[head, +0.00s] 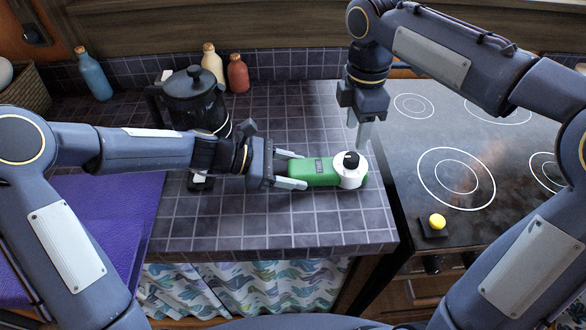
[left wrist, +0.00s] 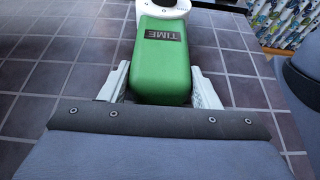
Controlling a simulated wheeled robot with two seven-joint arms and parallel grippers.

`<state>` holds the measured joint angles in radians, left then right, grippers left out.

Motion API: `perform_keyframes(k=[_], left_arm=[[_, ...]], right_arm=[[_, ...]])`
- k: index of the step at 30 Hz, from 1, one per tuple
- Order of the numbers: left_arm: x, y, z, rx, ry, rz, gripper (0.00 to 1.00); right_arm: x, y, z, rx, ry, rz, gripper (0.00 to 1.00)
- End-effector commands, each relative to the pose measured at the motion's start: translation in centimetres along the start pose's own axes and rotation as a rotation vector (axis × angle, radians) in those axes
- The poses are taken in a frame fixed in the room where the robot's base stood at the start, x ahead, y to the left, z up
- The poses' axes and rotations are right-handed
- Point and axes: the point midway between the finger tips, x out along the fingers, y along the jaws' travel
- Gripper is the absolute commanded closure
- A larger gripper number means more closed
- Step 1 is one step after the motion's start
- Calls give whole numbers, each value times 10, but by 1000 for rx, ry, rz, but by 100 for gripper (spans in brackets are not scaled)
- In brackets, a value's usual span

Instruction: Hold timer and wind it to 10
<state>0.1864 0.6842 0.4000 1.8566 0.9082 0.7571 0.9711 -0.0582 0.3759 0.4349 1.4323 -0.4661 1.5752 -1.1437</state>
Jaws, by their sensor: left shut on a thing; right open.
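The timer has a green body (head: 318,172) with a dark label and a white round dial (head: 351,172) with a black knob (head: 351,159) at its right end. It lies on the dark tiled counter. My left gripper (head: 292,171) is shut on the left end of the green body. In the left wrist view the green body (left wrist: 162,75) with its "TIME" label sits between the two fingers, and the white dial is cut off at the top. My right gripper (head: 362,131) points down, open and empty, just above and behind the dial.
A dark coffee pot (head: 193,98) stands behind my left arm. A purple mat (head: 90,215) lies left.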

Motion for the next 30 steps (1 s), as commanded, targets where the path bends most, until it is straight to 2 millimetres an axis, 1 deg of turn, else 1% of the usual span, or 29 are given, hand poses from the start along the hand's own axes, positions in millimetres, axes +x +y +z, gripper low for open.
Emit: perform_keyframes(k=[3, 9, 12, 15, 18, 23, 26, 30], left_arm=[[0, 0, 0, 0, 0, 0, 70], [0, 0, 0, 0, 0, 0, 70], [0, 0, 0, 0, 0, 0, 70], [0, 0, 0, 0, 0, 0, 70], [0, 0, 0, 0, 0, 0, 70], [0, 0, 0, 0, 0, 0, 70], [0, 0, 0, 0, 0, 0, 70], [0, 0, 0, 0, 0, 0, 70]], right_arm=[[2, 0, 1, -319, 3, 2, 55], [2, 0, 2, -858, 3, 15, 55], [2, 0, 3, -1085, 0, 21, 55], [1, 0, 3, -1262, -3, 28, 55], [1, 0, 4, -1381, -7, 32, 55], [4, 0, 4, -1462, -8, 33, 55], [11, 0, 4, -1468, -8, 33, 55], [28, 0, 4, -1467, -7, 32, 55]])
